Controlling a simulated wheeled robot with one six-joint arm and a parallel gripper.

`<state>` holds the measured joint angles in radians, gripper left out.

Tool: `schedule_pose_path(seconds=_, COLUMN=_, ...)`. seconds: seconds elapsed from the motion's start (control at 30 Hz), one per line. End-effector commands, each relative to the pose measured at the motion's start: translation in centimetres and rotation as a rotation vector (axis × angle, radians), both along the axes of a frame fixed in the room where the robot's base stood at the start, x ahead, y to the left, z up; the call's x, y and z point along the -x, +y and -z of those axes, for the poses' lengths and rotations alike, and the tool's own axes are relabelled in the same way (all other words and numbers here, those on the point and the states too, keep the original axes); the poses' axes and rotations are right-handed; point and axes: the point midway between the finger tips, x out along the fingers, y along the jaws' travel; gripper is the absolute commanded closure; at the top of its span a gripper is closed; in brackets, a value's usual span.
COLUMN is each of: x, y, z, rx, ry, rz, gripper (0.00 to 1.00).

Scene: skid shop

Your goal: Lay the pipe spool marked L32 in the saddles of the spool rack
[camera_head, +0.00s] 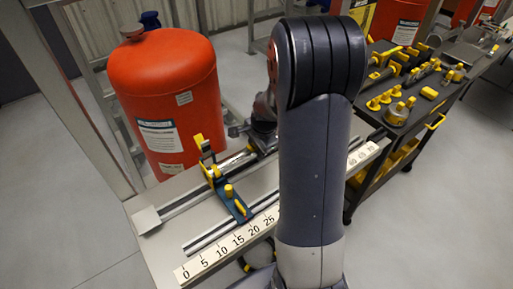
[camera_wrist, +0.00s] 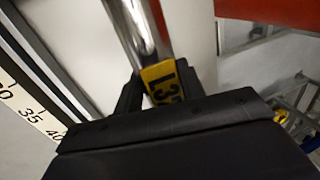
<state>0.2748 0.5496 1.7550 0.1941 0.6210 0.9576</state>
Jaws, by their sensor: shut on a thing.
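In the wrist view, my gripper (camera_wrist: 162,84) is shut on a shiny pipe spool (camera_wrist: 132,28). A yellow tag on the spool reads "L3", with the last character partly hidden. The pipe runs up and left from between the black fingers, over the pale bench. In the head view, my arm covers most of my gripper, and a bright length of pipe (camera_head: 238,161) shows beside it, close to a blue and yellow fixture (camera_head: 236,203). I cannot tell whether the pipe touches that fixture. I cannot make out the spool rack's saddles for certain.
The bench carries rails and a numbered scale (camera_head: 228,243). A large red tank (camera_head: 165,95) stands close behind it. A dark cart (camera_head: 405,125) with yellow-capped parts is at the right. Grey metal posts rise at the left; open floor lies front left.

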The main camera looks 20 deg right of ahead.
Motion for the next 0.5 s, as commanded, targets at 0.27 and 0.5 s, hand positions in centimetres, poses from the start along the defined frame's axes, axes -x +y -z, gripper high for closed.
schedule_pose_path(seconds=0.27, x=-0.05, y=-0.01, z=-0.09, rx=0.001, ry=-0.002, rz=0.0, gripper=0.45)
schedule_pose_path(seconds=0.5, x=-0.01, y=-0.01, z=-0.04, rx=0.0, ry=-0.001, rz=0.0, gripper=0.37)
